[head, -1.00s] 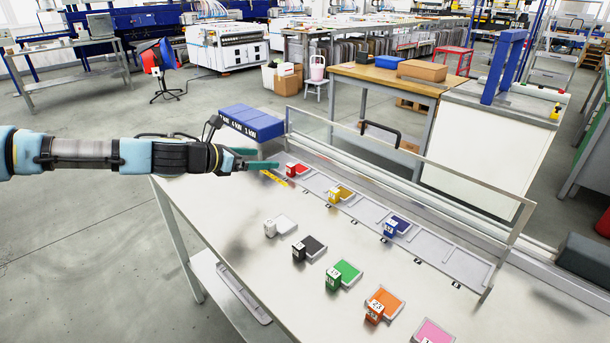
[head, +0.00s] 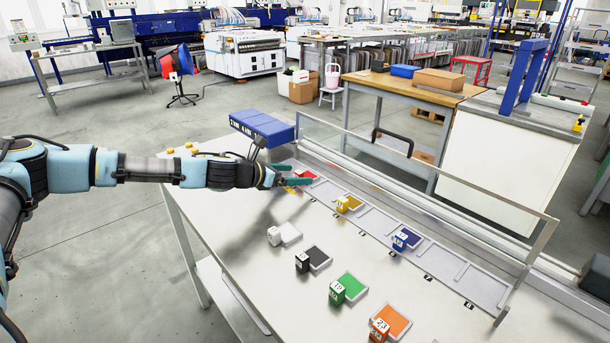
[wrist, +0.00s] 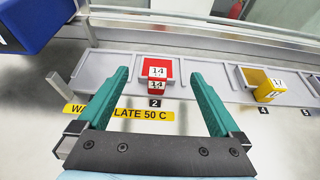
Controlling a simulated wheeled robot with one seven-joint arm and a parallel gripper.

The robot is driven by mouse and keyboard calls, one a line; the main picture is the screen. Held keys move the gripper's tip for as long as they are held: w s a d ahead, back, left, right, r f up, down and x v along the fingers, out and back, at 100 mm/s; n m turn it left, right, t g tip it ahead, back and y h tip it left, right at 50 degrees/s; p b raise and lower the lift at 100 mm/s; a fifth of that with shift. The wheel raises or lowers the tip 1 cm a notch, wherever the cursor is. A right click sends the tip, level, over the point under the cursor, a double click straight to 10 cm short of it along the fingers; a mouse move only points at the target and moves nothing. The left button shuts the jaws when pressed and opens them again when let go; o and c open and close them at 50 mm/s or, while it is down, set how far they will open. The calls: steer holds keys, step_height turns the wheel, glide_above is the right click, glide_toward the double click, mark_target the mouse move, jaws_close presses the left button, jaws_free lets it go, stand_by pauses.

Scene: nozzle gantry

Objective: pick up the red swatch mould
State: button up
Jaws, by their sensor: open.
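The red swatch mould (wrist: 158,69) sits in a grey slot of the warm plate rail, with a red block marked 14 on its front side. In the wrist view it lies ahead of and between my open green fingers (wrist: 160,95), with nothing held. In the head view my gripper (head: 287,176) is at the left end of the rail, and its fingers partly cover the red mould (head: 305,173). From these views I cannot tell the exact height of the fingers over the mould.
The grey rail (head: 445,257) also holds a yellow mould (head: 349,203) and a blue mould (head: 407,239). White, black, green (head: 349,287) and orange moulds stand on the table in front. A blue box (head: 263,126) stands behind my gripper, and a clear panel runs behind the rail.

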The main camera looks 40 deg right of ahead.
mark_target(296, 174)
steer(key=shift+p+x, duration=0.55)
steer(key=shift+x, duration=1.3)
steer(key=shift+w+f, duration=0.1)
steer(key=shift+w, duration=0.05)
steer(key=c, duration=1.4)
